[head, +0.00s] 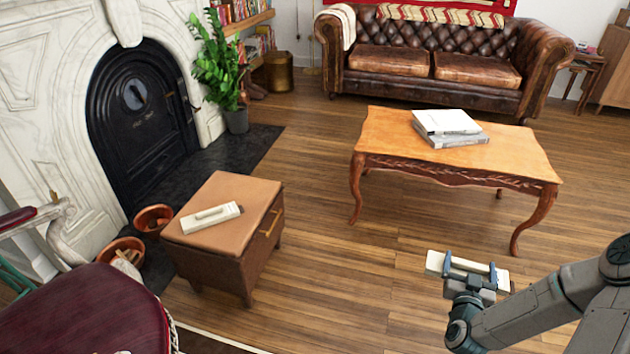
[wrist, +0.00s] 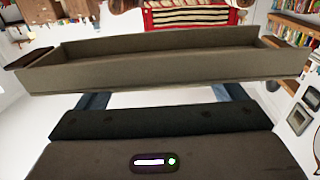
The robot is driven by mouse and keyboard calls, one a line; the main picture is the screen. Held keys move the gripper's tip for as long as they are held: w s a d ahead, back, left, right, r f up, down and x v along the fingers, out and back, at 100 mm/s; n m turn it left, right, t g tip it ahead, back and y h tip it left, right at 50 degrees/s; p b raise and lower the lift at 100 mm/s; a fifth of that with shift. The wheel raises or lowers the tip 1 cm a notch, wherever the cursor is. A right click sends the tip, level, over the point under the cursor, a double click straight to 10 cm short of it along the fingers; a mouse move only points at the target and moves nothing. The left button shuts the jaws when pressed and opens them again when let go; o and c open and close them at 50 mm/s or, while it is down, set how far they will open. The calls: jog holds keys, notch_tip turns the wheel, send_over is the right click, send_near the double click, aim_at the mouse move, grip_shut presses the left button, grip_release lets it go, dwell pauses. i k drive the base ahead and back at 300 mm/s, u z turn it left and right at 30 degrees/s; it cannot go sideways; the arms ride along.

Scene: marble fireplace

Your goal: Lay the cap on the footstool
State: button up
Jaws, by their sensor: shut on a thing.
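The cap is a long, pale, shallow trough-like piece (head: 435,262), held at the lower right in the head view. My gripper (head: 472,267) is shut on it, above the wood floor and apart from the footstool. In the wrist view the cap (wrist: 160,72) spans nearly the full width, grey-brown, with its hollow side showing. The footstool (head: 228,254) is a brown leather-topped block with a brass handle, left of centre. A slim cream box (head: 211,217) lies across its top, leaving bare leather around it.
A wooden coffee table (head: 390,137) with books (head: 447,127) stands behind my gripper. Two copper bowls (head: 153,219) sit left of the footstool, near the fireplace. A maroon chair (head: 92,312) fills the lower left. Open floor (head: 345,280) lies between footstool and gripper.

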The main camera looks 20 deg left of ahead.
aim_at(238, 189)
jog(key=i, duration=1.35)
jog(key=u, duration=0.45)
jog(key=i, duration=1.2)
jog(key=u, duration=1.6)
jog(key=i, duration=0.8)
jog(key=u, duration=0.65)
